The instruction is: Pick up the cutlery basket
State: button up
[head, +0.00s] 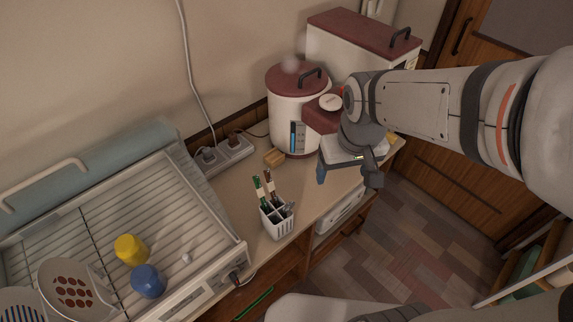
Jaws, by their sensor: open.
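The cutlery basket (277,223) is a small white slotted holder standing upright on the wooden counter, just right of the dish dryer. Several utensils with green and brown handles (263,190) stick up out of it. My gripper (346,178) is open and empty, up and to the right of the basket, apart from it. Its fingers point downward in front of the rice cooker. My arm comes in from the right edge and hides part of the counter's far end.
The dish dryer (215,226) fills the left, with a yellow cup (130,249), a blue cup (148,281) and dishes inside. A red-lidded cooker (292,110), a sponge (274,157) and a power strip (226,154) stand behind. Bare counter (308,190) lies right of the basket.

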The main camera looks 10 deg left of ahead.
jog(key=shift+o, duration=0.8)
jog(key=w+a+f+n+g, duration=0.1)
jog(key=a+f+n, duration=0.1)
jog(key=a+f, duration=0.3)
jog(key=shift+w+a+f+n+b, duration=0.3)
jog(key=shift+w+a+f+b, duration=0.1)
jog(key=shift+a, duration=0.8)
jog(key=n+g, duration=0.1)
jog(key=n, duration=0.1)
send_over(276, 211)
jog(key=shift+h, duration=0.3)
notch_tip(276, 211, down, 6)
jog(key=shift+f+b, duration=0.1)
jog(key=shift+b, duration=0.25)
jog(key=shift+f+p, duration=0.7)
jog(key=shift+f, duration=3.25)
jog(key=c, duration=1.3)
jog(key=shift+w+r, duration=0.1)
jog(key=shift+r, duration=0.05)
